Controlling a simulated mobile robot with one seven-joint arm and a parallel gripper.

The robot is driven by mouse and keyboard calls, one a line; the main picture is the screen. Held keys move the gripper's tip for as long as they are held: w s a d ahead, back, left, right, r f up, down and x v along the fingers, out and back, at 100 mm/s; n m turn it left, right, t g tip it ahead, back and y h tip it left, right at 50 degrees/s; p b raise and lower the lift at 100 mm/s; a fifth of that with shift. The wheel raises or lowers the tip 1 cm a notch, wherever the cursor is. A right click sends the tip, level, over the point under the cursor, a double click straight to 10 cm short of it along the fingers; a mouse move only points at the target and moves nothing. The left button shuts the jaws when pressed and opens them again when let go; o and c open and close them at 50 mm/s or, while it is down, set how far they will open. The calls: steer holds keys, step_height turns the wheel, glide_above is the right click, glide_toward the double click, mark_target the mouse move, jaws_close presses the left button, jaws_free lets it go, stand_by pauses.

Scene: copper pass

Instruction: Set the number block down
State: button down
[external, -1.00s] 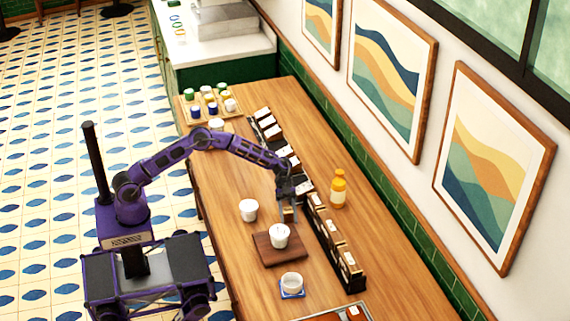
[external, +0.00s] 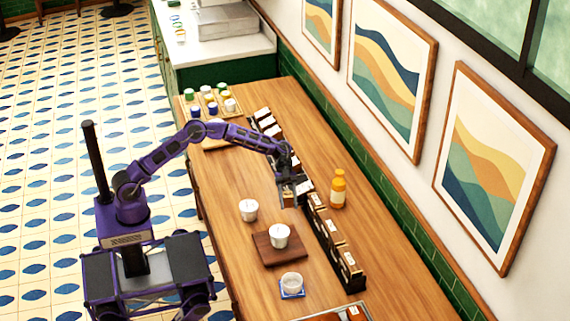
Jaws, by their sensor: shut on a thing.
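My gripper (external: 288,198) is in the external view, pointing down over the middle of the wooden counter, beside the row of dark boxes. It is shut on a small block, which is mostly hidden by the fingers; its number cannot be read. Below and left of the gripper are a white cup (external: 248,211) on the bare counter and another white cup (external: 280,238) on a dark wooden board (external: 268,256). I cannot tell how high the block is above the counter.
A row of dark boxes with pale cards (external: 334,243) runs along the counter (external: 235,160). An orange bottle (external: 338,190) stands behind it. A small bowl (external: 291,281) sits on a blue coaster at the front. A tray of several coloured jars (external: 210,104) is at the far end.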

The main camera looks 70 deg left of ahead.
mark_target(284, 193)
steer(key=shift+r, duration=0.9)
steer(key=shift+n+t, duration=0.5)
steer(key=shift+t, duration=0.2)
steer(key=a, duration=0.2)
steer(key=a+r, duration=0.1)
steer(key=a, duration=0.4)
steer(key=shift+s+a+r, duration=0.15)
steer(key=shift+a, duration=0.15)
steer(key=s+a+n+t, duration=0.2)
steer(key=s+a, duration=0.3)
steer(key=a, duration=0.3)
steer(key=s+a+f+n+t, duration=0.1)
steer(key=s+a+n+t, duration=0.1)
steer(key=s+a, duration=0.5)
steer(key=s+a+n+t, duration=0.2)
steer(key=s+a, duration=0.2)
steer(key=a, duration=0.6)
steer(key=shift+t+y, duration=0.4)
steer(key=f, duration=0.5)
steer(key=f+b, duration=0.1)
steer(key=f, duration=0.4)
steer(key=shift+d, duration=0.2)
